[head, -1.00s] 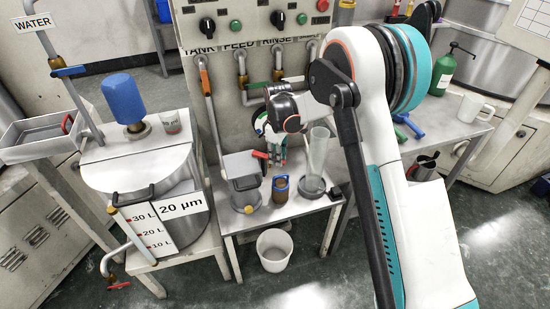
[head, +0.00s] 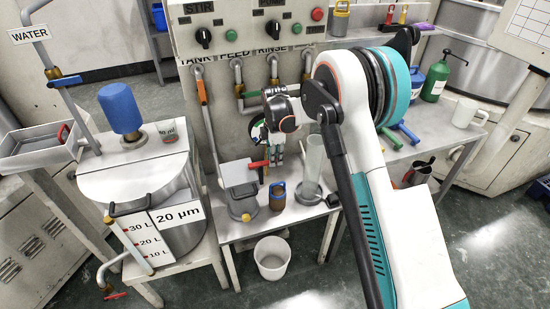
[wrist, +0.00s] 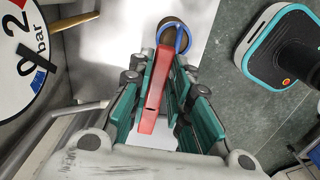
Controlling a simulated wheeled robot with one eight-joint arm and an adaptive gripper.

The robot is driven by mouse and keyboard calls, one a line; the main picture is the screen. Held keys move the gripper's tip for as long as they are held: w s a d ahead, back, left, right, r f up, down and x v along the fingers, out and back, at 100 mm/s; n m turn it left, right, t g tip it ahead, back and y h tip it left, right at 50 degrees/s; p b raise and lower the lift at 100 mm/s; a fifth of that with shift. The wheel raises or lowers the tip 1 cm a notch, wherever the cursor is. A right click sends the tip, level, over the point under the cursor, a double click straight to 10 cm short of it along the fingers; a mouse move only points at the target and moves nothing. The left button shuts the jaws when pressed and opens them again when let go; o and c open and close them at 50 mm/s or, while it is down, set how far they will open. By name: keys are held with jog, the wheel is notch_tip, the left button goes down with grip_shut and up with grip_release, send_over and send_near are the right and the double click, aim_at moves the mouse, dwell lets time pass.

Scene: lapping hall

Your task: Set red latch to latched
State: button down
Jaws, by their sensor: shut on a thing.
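In the wrist view the red latch (wrist: 155,92) runs lengthwise between the teal finger pads. My gripper (head: 274,160) points down beside the box, and in the wrist view it (wrist: 163,100) is shut on the red bar. The fingers hide part of the latch, and its pivot cannot be made out.
A brown jar with a blue handle (head: 278,197) stands close to my gripper, with a clear cylinder (head: 312,165) to its right. A round gauge (wrist: 22,60) is at the wrist view's left. A white bucket (head: 272,258) stands on the floor below the table.

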jog(key=shift+w, duration=0.1)
dwell(0.4)
jog(key=c, duration=1.5)
grip_release()
notch_tip(320, 180, up, 12)
